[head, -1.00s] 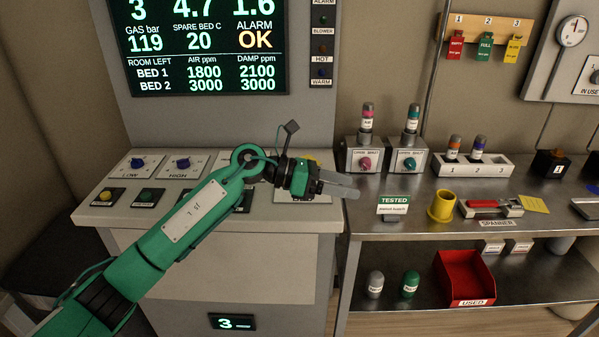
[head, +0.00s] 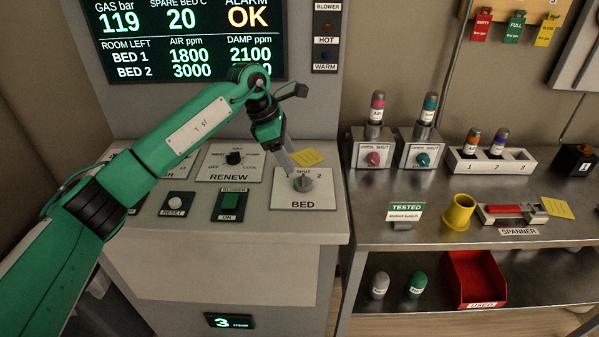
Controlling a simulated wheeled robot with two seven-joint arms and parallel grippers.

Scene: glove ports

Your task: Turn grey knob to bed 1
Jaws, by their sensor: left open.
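The grey knob (head: 305,183) sits on the white BED plate (head: 285,202) at the right end of the console. The plate shows SHUT above the knob and 2 at its right; the 1 mark is not visible. The knob appears to point up toward SHUT. My left gripper (head: 291,163) is open and points down at the knob from its upper left. Its fingertips are close to the knob; I cannot tell if they touch it. My right gripper is not in view.
The black RENEW knob (head: 234,158), a green BLOWER button (head: 230,202) and a white RESET button (head: 175,199) are left of the BED plate. A yellow note (head: 308,157) lies behind the knob. A metal bench (head: 380,218) with bottles and valves stands at right.

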